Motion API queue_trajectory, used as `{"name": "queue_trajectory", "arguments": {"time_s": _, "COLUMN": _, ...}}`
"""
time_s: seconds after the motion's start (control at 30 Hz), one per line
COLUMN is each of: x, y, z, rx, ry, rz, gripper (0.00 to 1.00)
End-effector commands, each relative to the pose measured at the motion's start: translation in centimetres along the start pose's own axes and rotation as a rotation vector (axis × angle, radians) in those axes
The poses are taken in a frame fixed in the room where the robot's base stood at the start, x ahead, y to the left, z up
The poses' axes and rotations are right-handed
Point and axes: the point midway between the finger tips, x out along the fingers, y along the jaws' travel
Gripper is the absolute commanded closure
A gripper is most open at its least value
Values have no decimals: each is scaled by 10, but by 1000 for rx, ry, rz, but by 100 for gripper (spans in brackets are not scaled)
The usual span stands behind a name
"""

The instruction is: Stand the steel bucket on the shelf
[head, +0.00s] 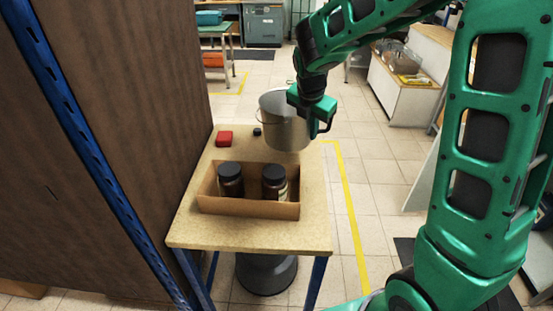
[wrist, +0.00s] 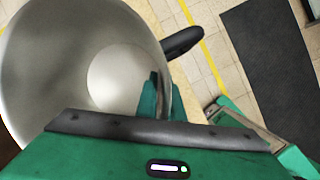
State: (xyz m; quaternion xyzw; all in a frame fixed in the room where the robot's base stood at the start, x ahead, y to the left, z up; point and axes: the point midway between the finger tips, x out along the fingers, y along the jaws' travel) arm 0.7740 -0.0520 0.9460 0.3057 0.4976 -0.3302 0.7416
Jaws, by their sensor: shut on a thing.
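The steel bucket (head: 283,130) hangs upright from my gripper (head: 318,124), over the far right part of the small table. My gripper is shut on the bucket's rim at its right side. In the wrist view the bucket (wrist: 50,75) is seen from above and looks empty, with a finger of my gripper (wrist: 155,97) at its wall. A dark handle grip (wrist: 182,42) sticks out beside it. I cannot tell whether the bucket's base touches the table. I cannot make out a shelf with certainty.
A tall brown panel (head: 130,90) stands left. Tiled floor with yellow tape (head: 350,215) lies open at right.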

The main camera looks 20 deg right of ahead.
Motion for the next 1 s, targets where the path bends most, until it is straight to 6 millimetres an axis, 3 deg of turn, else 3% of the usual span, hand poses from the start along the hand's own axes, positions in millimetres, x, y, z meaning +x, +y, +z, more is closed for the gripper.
{"name": "queue_trajectory", "arguments": {"time_s": 0.2, "x": 35, "y": -4, "z": -14, "rx": -3, "ry": 3, "rz": -2, "gripper": 100}}
{"name": "queue_trajectory", "arguments": {"time_s": 0.47, "x": 52, "y": -4, "z": -21, "rx": -5, "ry": 2, "rz": 0, "gripper": 100}}
{"name": "queue_trajectory", "arguments": {"time_s": 0.7, "x": 79, "y": -8, "z": -31, "rx": -6, "ry": 3, "rz": -1, "gripper": 100}}
{"name": "queue_trajectory", "arguments": {"time_s": 1.0, "x": 81, "y": -8, "z": -31, "rx": -5, "ry": 2, "rz": 2, "gripper": 100}}
